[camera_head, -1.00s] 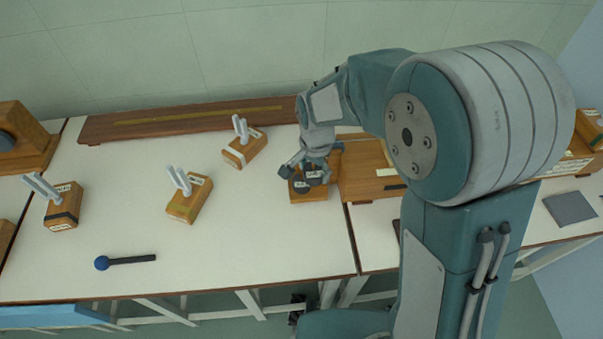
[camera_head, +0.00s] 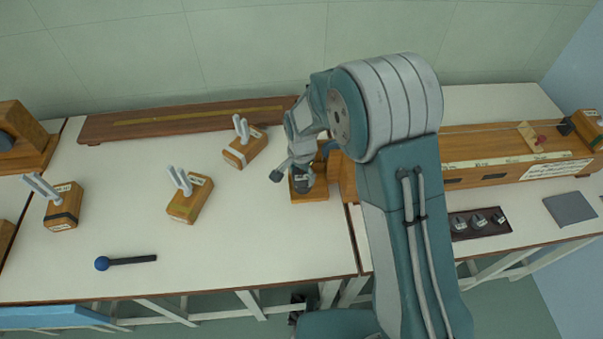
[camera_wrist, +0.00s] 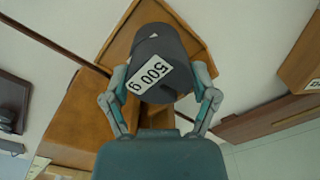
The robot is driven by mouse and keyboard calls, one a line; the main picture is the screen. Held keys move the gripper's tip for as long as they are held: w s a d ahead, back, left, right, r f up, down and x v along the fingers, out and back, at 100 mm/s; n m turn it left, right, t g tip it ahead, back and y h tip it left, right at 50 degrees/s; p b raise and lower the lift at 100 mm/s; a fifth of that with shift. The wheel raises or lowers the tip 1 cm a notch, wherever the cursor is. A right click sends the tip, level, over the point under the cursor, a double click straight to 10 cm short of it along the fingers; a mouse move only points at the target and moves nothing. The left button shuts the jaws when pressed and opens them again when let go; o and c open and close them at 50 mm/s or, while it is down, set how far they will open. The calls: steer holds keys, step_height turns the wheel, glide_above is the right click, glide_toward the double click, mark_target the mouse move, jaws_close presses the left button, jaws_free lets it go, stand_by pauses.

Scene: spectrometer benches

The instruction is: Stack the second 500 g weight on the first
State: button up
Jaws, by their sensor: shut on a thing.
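A dark grey cylindrical weight labelled 500 g (camera_wrist: 172,88) sits between the two fingers of my gripper (camera_wrist: 161,74) in the wrist view. My gripper is shut on it. Behind it is a wooden block (camera_wrist: 202,45). In the head view my gripper (camera_head: 298,172) is low over this wooden block (camera_head: 317,194), with a dark weight shape (camera_head: 302,186) at its fingers. The other 500 g weight cannot be told apart clearly. The held weight and my gripper hide most of the block top, so contact below is unclear.
A long wooden bench instrument (camera_head: 490,178) stands right of the block. A dark tray (camera_head: 457,236) with several small weights lies in front of it. Several wooden blocks with pale prongs (camera_head: 188,207) and a blue-headed mallet (camera_head: 102,263) are on the left table.

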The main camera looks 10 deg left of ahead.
mark_target(303, 173)
steer(key=shift+d, duration=0.15)
steer(key=o, duration=1.2)
step_height(303, 173, up, 12)
steer(key=s+d+r+n+t, duration=0.1)
steer(key=s+d+r+t, duration=0.15)
steer(key=d+r, duration=0.6)
steer(key=s+d+r+n+t, duration=0.1)
steer(key=s+d+r+n, duration=0.1)
steer(key=s+d+r, duration=0.2)
steer(key=s+d+r+n+t, duration=0.2)
steer(key=s+d, duration=0.8)
steer(key=s, duration=0.5)
step_height(303, 173, up, 3)
steer(key=shift+s+f+n, duration=0.2)
steer(key=shift+s+n, duration=0.1)
steer(key=shift+n, duration=0.2)
